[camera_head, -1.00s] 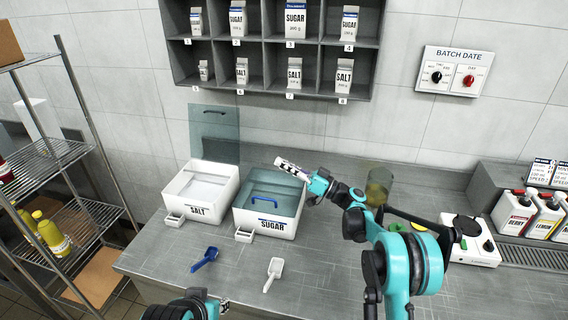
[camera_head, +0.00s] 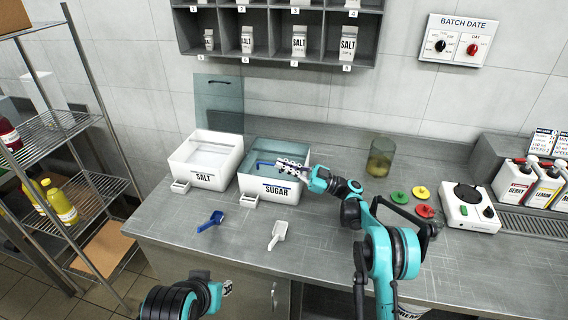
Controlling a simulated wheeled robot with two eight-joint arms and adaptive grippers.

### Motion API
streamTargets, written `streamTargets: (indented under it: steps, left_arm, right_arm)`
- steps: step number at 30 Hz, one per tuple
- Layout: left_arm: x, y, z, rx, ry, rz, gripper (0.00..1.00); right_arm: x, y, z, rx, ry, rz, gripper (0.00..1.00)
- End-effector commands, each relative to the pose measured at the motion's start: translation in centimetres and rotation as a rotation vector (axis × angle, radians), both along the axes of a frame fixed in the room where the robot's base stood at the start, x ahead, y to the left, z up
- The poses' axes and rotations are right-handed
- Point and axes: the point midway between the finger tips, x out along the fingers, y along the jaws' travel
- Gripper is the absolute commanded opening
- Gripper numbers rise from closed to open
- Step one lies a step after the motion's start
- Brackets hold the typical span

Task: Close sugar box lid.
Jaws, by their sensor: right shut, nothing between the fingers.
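The white sugar box (camera_head: 272,191), labelled SUGAR, stands on the steel counter. Its see-through teal lid (camera_head: 285,150) with a blue handle lies over the box top, looking down flat; whether it is fully seated I cannot tell. My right gripper (camera_head: 279,167) is shut and empty, over the front right of the lid beside the handle, partly hiding both. Contact with the lid is unclear. My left gripper (camera_head: 226,287) is low in front of the counter, and its fingers are too small to judge.
The white salt box (camera_head: 207,172) stands to the left with its teal lid (camera_head: 219,103) upright. A blue scoop (camera_head: 210,221) and a white scoop (camera_head: 278,234) lie in front. A glass jar (camera_head: 380,158), coloured discs (camera_head: 422,192) and a scale (camera_head: 466,206) are to the right.

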Motion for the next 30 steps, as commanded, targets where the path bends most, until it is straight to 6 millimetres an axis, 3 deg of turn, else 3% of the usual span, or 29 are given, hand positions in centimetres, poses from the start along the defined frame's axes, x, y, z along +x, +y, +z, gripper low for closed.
streamTargets:
  steps: [16, 23, 24, 30]
  left_arm:
    - [0.0, 0.0, 0.1, 0.0, 0.0, 0.0, 0.31]
    - [0.0, 0.0, 2.1, 0.0, 0.0, 0.0, 0.31]
    - [0.0, 0.0, 2.5, 0.0, 0.0, 0.0, 0.31]
    - [0.0, 0.0, 3.7, 0.0, 0.0, 0.0, 0.31]
  right_arm:
    - [-0.1, 0.1, -0.2, -0.011, -0.004, 0.001, 0.0]
    - [-0.6, 0.3, 3.9, -0.005, -0.006, 0.001, 0.0]
    - [-0.7, 0.1, 4.6, -0.004, -0.007, 0.0, 0.0]
    - [-1.2, -4.9, 2.3, -0.003, -0.007, -0.003, 0.0]
